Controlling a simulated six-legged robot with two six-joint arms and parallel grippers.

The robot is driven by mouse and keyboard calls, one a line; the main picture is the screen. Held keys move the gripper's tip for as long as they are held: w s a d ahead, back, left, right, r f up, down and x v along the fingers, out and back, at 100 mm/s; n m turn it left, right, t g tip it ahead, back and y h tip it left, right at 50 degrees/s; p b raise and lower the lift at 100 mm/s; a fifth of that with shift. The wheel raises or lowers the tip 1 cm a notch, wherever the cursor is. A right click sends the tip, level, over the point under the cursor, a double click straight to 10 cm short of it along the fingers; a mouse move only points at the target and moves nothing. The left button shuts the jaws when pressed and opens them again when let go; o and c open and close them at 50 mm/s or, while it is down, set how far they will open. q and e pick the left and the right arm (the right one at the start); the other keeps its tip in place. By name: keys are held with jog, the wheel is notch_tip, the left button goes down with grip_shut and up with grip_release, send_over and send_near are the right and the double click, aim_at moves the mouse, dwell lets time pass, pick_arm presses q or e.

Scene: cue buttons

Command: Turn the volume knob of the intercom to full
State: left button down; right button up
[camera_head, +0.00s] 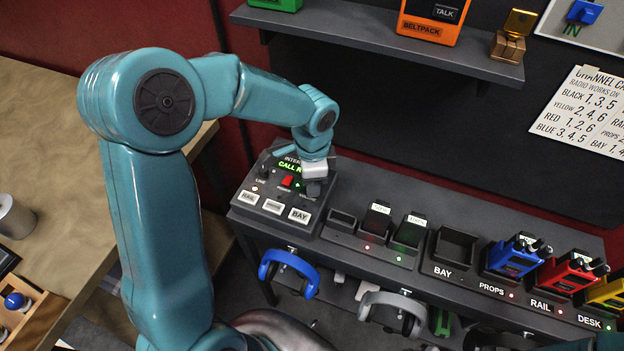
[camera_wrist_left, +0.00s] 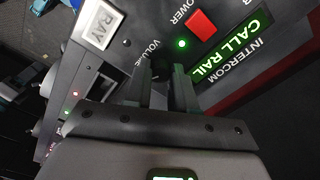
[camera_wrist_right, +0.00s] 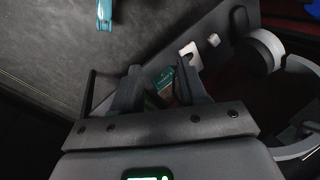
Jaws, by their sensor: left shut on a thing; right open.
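The intercom (camera_head: 240,201) is a dark grey sloped box at the left end of the bench. Its green display (camera_wrist_left: 232,47) reads CALL RAIL in the left wrist view. A red power switch (camera_wrist_left: 201,22) and a lit green light (camera_wrist_left: 181,43) sit beside it. My left gripper (camera_head: 314,187) is down at the panel's right side. In the left wrist view, its fingers (camera_wrist_left: 163,78) are shut on the dark volume knob (camera_wrist_left: 161,68), beside the VOLUME label. The fingers hide most of the knob; its setting cannot be read. My right gripper (camera_wrist_right: 162,82) is open and empty.
Chargers (camera_head: 372,247) and radios (camera_head: 516,257) line the bench right of the intercom. A blue headset (camera_head: 288,264) and a grey headset (camera_head: 392,303) hang along its front. A shelf (camera_head: 385,40) with an orange beltpack (camera_head: 430,22) is above. A wooden table (camera_head: 95,130) is at left.

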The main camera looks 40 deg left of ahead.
pick_arm(q)
jog(key=c, duration=0.9)
grip_release()
jog(key=shift+w+d, duration=0.1)
jog(key=shift+c, duration=0.2)
jog(key=shift+r, duration=0.1)
notch_tip(320, 180, up, 16)
